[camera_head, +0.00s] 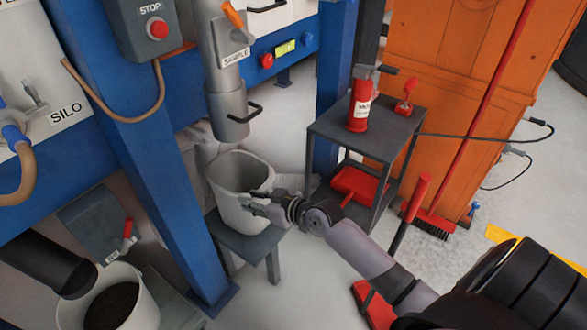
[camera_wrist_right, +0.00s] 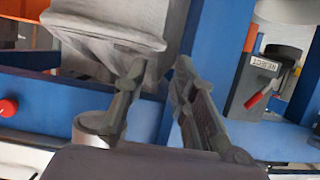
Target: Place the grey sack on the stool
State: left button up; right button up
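The grey sack (camera_head: 236,190) is upright and open at the top. It appears to rest on the dark grey stool (camera_head: 276,236), below the sample pipe. My right gripper (camera_head: 258,203) is at the sack's right side, close to its wall. In the right wrist view, which is upside down, the sack (camera_wrist_right: 95,32) with its folded rim fills the upper left. There the right gripper's (camera_wrist_right: 163,62) fingers are spread apart, one overlapping the rim and one beside it. Contact is unclear. My left gripper is out of view.
The sample pipe (camera_head: 226,105) hangs just above the sack. A blue post (camera_head: 160,150) stands to the left. A filled bucket (camera_head: 140,312) is at lower left.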

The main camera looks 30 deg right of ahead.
jog(key=s+a+f+m+g+h, duration=0.1)
jog(key=s+f+g, duration=0.1)
jog(key=s+f, duration=0.5)
jog(key=s+a+f+g+h, duration=0.1)
jog(key=s+f+g, duration=0.3)
jog(key=f, duration=0.5)
jog(key=s+f+g+h, duration=0.1)
jog(key=s+f+g, duration=0.1)
jog(key=s+f, duration=0.4)
jog(key=s+f+m+g+h, duration=0.1)
jog(key=s+f, duration=0.4)
jog(key=s, duration=0.8)
jog(key=shift+s+a+f+g+h, duration=0.4)
jog(key=shift+g+h, duration=0.1)
jog(key=shift+g, duration=0.2)
